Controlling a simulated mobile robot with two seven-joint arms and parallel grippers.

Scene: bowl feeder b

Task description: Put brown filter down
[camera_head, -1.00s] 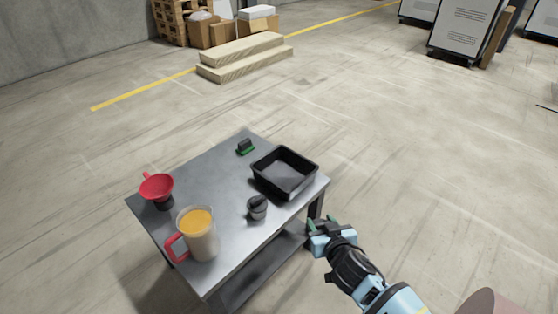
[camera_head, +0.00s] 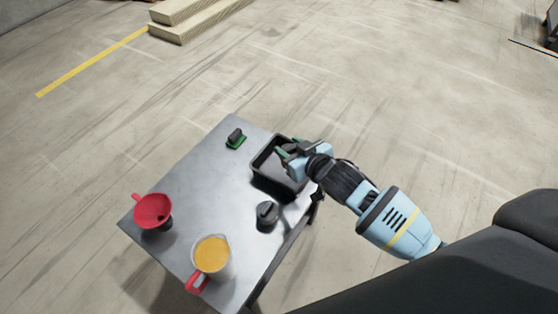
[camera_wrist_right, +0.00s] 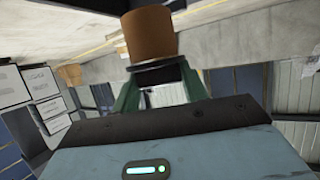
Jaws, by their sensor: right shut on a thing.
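My right gripper (camera_head: 289,149) is over the black bin (camera_head: 262,180) on the metal table, coming in from the right. In the right wrist view, its green fingers (camera_wrist_right: 158,92) are shut on the brown filter (camera_wrist_right: 151,34), a brown cylinder with a dark band at its finger end. The filter cannot be made out in the head view. I cannot tell whether it touches the bin. My left gripper is not in view.
The grey table (camera_head: 195,190) also holds a red funnel (camera_head: 152,211) at left, a jug of orange contents (camera_head: 211,257) at the front, a dark lidded pot (camera_head: 267,214) and a green-based brush (camera_head: 236,138). The table's middle is clear.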

